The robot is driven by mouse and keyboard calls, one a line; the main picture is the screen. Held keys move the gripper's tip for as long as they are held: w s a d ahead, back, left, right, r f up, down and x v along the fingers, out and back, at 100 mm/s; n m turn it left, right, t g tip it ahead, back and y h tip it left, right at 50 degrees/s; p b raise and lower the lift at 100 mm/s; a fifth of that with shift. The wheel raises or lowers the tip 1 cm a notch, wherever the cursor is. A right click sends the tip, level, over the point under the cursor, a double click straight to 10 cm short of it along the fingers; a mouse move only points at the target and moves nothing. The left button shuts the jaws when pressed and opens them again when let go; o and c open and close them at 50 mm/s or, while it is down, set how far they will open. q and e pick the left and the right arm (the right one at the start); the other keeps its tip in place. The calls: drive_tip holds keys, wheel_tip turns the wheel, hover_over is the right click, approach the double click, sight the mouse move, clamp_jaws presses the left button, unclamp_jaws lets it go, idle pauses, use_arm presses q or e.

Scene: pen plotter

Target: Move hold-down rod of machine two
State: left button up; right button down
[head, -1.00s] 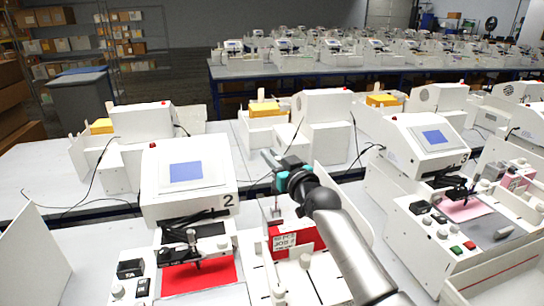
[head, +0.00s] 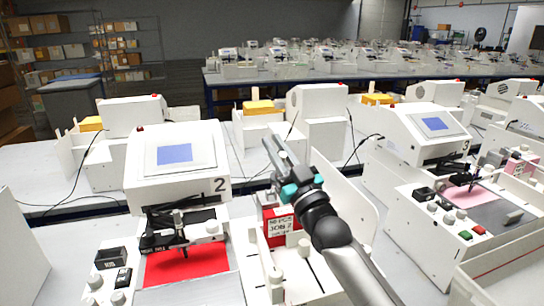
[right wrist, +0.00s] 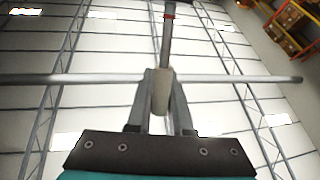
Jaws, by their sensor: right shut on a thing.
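Machine two (head: 177,160) is the white plotter marked "2" in the head view, left of centre. It has a blue screen, a black pen carriage (head: 178,238) and a red sheet (head: 187,265) on its bed. My right gripper (head: 287,172) is right of its screen, above the tray beside it. In the right wrist view the right gripper (right wrist: 160,95) is shut on the hold-down rod, at a beige sleeve (right wrist: 161,92). The rod's grey shaft (right wrist: 167,40) has a red band. My left gripper is not in view.
A tray (head: 268,278) beside machine two holds a red "JOB 2" stack (head: 281,228), below my gripper. Machine three (head: 430,140) stands to the right. Other white machines (head: 318,105) stand on the table behind. Thin black cables lie between them.

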drive_tip(key=shift+s+d+f+n+t+y+b, duration=0.1)
drive_tip(key=shift+s+f+n+t+y+b, duration=0.2)
drive_tip(key=shift+s+b, duration=0.45)
drive_tip(key=shift+s+d+f+n+t+y+b, duration=0.1)
drive_tip(key=shift+s+f+t+y+b, duration=0.25)
drive_tip(key=shift+b, duration=0.55)
drive_tip(key=shift+s+r, duration=0.1)
drive_tip(key=c, duration=0.8)
unclamp_jaws()
drive_tip(key=b+v, duration=0.1)
drive_tip(key=v, duration=1.4)
drive_tip(key=shift+s, duration=0.1)
